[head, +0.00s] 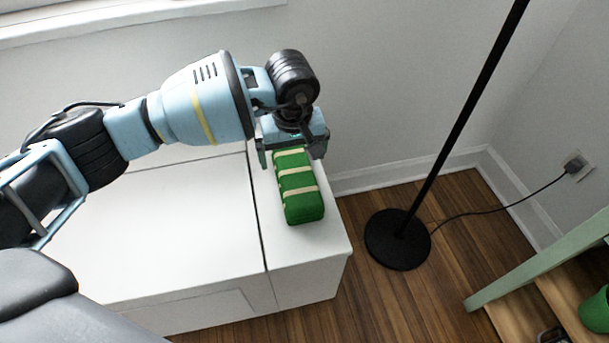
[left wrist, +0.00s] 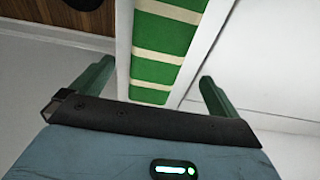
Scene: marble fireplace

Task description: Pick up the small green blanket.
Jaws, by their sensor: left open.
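The small green blanket (head: 299,196) is a folded oblong bundle with cream stripes. It lies on the right end of the white cabinet top in the head view. My left gripper (head: 291,155) is above the far end of the blanket, pointing down. In the left wrist view the open fingers (left wrist: 152,84) stand on either side of the blanket (left wrist: 165,35), with gaps on both sides. I cannot tell how high the fingertips are. The blanket's far end is partly hidden by the gripper in the head view. My right gripper is not in view.
The white cabinet (head: 180,225) has a seam just left of the blanket and its right edge close by. A black floor lamp (head: 398,240) stands on the wooden floor to the right. The wall (head: 390,90) is close behind. The cabinet top left of the seam is clear.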

